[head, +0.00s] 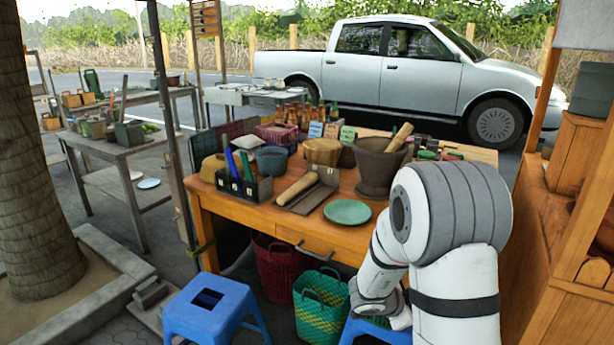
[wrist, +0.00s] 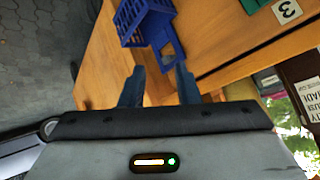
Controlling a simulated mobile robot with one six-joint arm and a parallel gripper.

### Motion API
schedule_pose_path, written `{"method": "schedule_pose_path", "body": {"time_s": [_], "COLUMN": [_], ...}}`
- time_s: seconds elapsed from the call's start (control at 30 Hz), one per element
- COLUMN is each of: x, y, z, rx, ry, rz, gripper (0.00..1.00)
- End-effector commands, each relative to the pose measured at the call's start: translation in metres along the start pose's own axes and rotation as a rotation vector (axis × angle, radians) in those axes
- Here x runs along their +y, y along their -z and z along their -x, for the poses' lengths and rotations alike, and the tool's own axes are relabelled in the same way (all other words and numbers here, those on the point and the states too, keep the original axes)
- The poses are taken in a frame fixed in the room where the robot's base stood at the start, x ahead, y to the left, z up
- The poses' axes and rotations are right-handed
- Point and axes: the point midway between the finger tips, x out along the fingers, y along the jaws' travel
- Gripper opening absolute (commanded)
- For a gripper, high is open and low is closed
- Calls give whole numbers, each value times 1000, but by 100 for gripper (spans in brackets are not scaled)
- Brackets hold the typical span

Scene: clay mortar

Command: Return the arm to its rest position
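My arm (head: 455,235) is bent in front of the wooden table at the right of the head view, and its lower links hang before the table's front edge. My gripper (wrist: 159,80) shows in the wrist view with its two dark fingers apart and nothing between them. Its fingertips are hidden behind my arm or out of sight in the head view. The clay mortar (head: 374,174) stands upright on the table (head: 258,221), with a wooden pestle (head: 400,137) leaning in it. My arm covers part of the view just right of the mortar.
A green plate (head: 348,212), a pestle (head: 297,187) on a board and a dark caddy (head: 262,189) sit near the table's front. Blue stools (head: 208,301) and a green basket (head: 318,305) stand below. A wooden shelf (head: 560,230) is close at right. A blue crate (wrist: 133,20) shows in the wrist view.

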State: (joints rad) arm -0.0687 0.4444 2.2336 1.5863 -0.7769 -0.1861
Motion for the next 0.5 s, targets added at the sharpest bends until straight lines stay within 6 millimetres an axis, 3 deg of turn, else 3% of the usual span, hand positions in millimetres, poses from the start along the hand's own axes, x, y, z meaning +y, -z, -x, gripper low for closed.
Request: {"method": "schedule_pose_path", "body": {"time_s": [0.1, 0.23, 0.37, 0.5], "x": [-47, -80, -78, -44], "y": [19, 30, 40, 56], "z": [52, 125, 200, 268], "rx": [-153, -341, -502, -631], "ry": [213, 446, 610, 699], "rz": [63, 216, 429, 709], "gripper": [29, 29, 29, 29]}}
